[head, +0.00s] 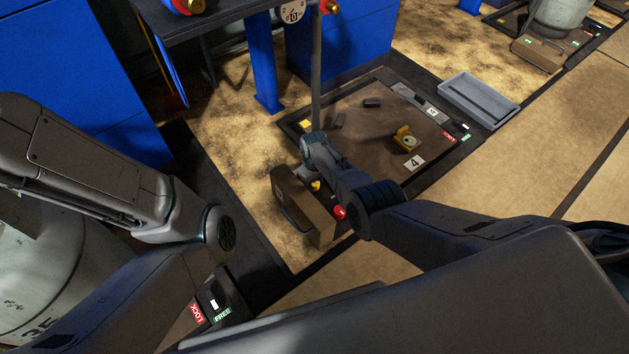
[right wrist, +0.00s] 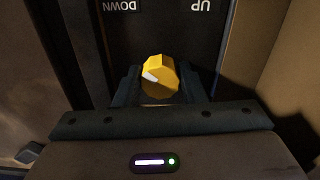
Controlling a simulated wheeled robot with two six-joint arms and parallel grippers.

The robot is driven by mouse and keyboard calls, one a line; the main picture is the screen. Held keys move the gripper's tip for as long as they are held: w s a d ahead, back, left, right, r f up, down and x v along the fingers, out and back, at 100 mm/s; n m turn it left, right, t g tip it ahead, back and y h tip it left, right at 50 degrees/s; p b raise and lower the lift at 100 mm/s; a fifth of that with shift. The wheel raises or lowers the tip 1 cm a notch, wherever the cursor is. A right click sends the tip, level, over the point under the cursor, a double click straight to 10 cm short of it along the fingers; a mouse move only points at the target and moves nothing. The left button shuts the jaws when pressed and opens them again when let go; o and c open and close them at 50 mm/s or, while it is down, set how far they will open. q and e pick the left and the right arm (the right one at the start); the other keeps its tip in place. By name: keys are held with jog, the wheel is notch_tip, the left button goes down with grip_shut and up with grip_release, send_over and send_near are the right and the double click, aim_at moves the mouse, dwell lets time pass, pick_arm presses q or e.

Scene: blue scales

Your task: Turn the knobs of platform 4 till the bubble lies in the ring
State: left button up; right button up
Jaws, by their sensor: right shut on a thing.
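Platform 4 (head: 365,150) is a brown plate in a dark frame on the floor, with a white label 4 (head: 414,162). A brass-coloured bubble level (head: 405,138) stands on it; its bubble and ring are too small to read. In the right wrist view a yellow knob (right wrist: 160,77) sits between the fingers of my right gripper (right wrist: 160,92), which is shut on it. Upside-down UP and DOWN marks show beyond the knob. Another yellow knob (head: 305,124) is at the platform's far left corner. My left gripper is out of view.
A brown box (head: 303,208) stands close beside the right gripper, near a red button (head: 339,212). Small dark pieces (head: 372,103) lie on the platform. A grey tray (head: 478,100) is to its right. A blue table leg (head: 262,65) and thin post (head: 316,70) rise behind.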

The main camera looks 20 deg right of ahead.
dwell(0.4)
jog(key=o, duration=1)
